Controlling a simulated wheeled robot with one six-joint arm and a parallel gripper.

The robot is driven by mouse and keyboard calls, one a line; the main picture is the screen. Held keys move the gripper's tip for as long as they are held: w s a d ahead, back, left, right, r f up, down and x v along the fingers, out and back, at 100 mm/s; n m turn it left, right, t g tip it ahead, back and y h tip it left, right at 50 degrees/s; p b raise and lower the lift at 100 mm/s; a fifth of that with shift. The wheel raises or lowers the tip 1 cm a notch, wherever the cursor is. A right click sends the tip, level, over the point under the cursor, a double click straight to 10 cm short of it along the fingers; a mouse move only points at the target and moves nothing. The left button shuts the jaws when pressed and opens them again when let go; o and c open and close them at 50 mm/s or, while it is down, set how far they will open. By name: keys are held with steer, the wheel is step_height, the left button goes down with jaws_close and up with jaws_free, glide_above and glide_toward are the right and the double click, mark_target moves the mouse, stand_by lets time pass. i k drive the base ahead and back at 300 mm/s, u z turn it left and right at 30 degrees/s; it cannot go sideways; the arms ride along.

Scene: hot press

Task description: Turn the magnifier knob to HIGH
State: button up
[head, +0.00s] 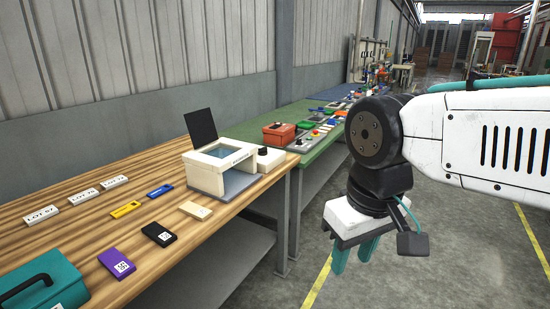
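A white box-like device (213,178) with an open front and a raised black panel (201,127) stands on the wooden table's right end; it looks like the magnifier. A small white box (270,160) adjoins its right side, with a small dark knob (263,151) on it. The knob's setting and any HIGH mark are too small to read. My gripper (352,264) hangs over the floor to the right of the table, teal fingers pointing down. The fingers are apart with nothing between them. It is well clear of the device.
The wooden table (90,237) holds label blocks (77,196), small cards (117,261) and a teal case (42,285). A green bench (250,128) behind carries a red box (279,135) and other items. Open floor (430,280) lies at the right.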

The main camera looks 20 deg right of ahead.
mark_target(262, 151)
steer(key=z, duration=0.9)
steer(key=i, duration=1.5)
steer(key=u, duration=0.95)
steer(key=i, duration=0.45)
steer(key=u, duration=0.4)
